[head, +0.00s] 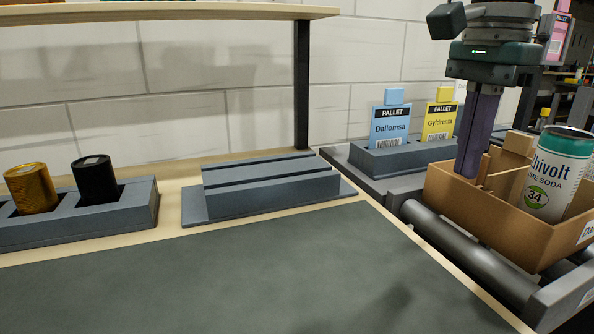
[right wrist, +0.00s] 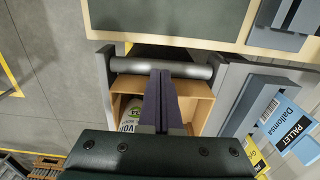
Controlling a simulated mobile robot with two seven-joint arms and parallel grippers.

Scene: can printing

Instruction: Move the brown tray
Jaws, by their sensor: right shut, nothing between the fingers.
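The brown tray (head: 462,212) is an open box resting on a roller conveyor at the right of the head view. It holds a white and teal Chivolt soda can (head: 555,172), which leans, and light wooden pieces (head: 508,165). My right gripper (head: 468,170) points down with its purple fingers shut, at the tray's left side, with the tips at about rim height. Whether they touch the tray I cannot tell. In the right wrist view the tray (right wrist: 204,108) lies beyond the fingers, which hide its middle. My left gripper is not in view.
Grey rollers (head: 470,250) run beneath the tray. A grey holder (head: 375,160) with blue and yellow pallet cards stands behind it. The workbench has a clear dark mat (head: 230,280), an empty slotted grey block (head: 270,195), and a rack (head: 100,218) with gold and black cylinders.

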